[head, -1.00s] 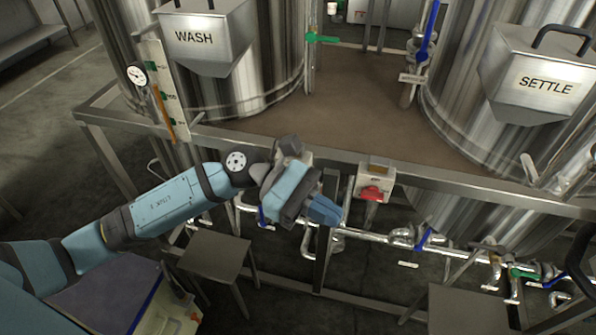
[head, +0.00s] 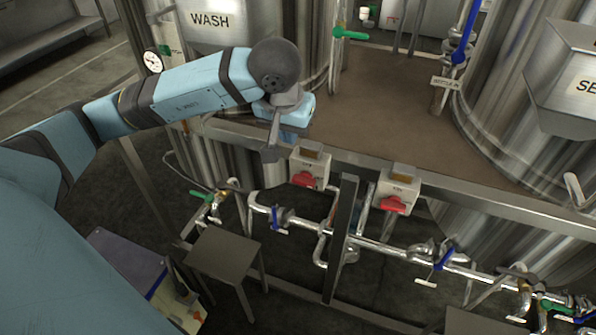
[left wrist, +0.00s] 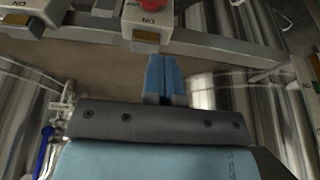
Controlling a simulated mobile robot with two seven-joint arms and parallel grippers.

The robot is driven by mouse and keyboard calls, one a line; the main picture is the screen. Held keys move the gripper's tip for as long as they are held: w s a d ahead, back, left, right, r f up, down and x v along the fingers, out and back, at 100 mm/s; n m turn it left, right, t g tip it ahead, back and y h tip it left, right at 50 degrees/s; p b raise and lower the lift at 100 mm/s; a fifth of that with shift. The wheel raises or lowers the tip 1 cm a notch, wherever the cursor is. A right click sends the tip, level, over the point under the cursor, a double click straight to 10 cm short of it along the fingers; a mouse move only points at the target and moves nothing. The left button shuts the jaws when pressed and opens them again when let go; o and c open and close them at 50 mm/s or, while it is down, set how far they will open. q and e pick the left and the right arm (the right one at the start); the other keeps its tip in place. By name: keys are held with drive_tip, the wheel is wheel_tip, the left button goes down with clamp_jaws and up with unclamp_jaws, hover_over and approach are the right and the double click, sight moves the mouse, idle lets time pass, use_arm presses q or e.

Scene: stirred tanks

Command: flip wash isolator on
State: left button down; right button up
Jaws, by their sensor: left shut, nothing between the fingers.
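Two pale isolator boxes with red handles are fixed along the frame rail. The left box (head: 312,168), nearer the WASH tank (head: 228,22), has its red handle (head: 303,180) low on its front; I take it for the wash isolator, but its label is too small to read. The second box (head: 399,188) is to its right. My left gripper (head: 270,154) is shut and empty, pointing down just left of the first box, apart from it. My right gripper is out of view.
The steel rail (head: 350,165) runs under the boxes, with an upright post (head: 341,235) between them. Pipes with blue-handled valves (head: 437,262) run below. A grey stool (head: 224,256) stands at lower left.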

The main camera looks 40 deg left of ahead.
sight(297, 178)
use_arm(q)
drive_tip(key=x, duration=0.4)
drive_tip(key=p+x, duration=0.1)
drive_tip(key=x, duration=0.8)
drive_tip(key=shift+s+d+p, duration=0.15)
drive_tip(key=shift+s+p, duration=0.15)
drive_tip(key=shift+s, duration=0.1)
drive_tip(key=shift+f, duration=0.6)
